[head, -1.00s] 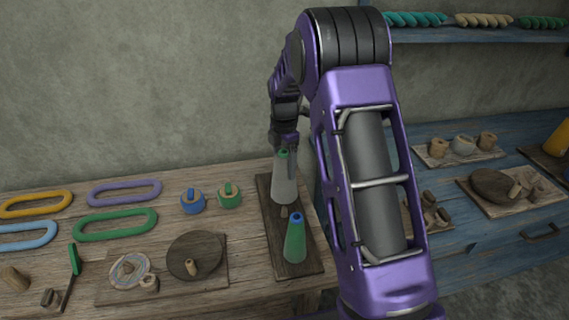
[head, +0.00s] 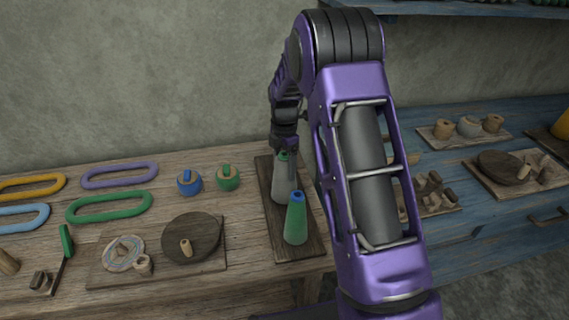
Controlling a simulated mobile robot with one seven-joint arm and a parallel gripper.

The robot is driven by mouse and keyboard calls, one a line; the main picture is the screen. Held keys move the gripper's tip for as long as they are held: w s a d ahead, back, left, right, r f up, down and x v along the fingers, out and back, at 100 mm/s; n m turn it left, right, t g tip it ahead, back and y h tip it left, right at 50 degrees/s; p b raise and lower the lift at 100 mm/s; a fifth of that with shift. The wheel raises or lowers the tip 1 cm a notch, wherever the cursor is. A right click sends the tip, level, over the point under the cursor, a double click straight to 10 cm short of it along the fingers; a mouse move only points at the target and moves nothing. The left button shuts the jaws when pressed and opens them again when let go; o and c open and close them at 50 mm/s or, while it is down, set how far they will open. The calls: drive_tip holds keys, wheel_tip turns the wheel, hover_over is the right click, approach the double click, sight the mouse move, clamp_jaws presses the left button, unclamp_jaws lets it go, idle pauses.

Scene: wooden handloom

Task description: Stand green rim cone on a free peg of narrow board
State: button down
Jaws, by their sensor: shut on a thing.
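The green rim cone (head: 281,183) is pale grey with a green top. It is upright over the middle of the narrow board (head: 277,235), a dark plank on the wooden table. My gripper (head: 284,148) is shut on its top from above. Its base looks at or just above the board; I cannot tell if it is touching or around a peg. A green cone with a blue rim (head: 296,219) stands on the near part of the board, partly overlapping the grey cone's base in view. No bare peg shows clearly.
Left on the table are a green pot (head: 228,178), a blue pot (head: 190,183), oval rings and a board with a dark disc (head: 192,238). My arm hides the area right of the narrow board. A blue bench (head: 470,205) stands beyond.

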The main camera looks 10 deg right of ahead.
unclamp_jaws()
wheel_tip(320, 180, up, 18)
drive_tip(key=p, duration=0.2)
drive_tip(key=shift+f, duration=0.25)
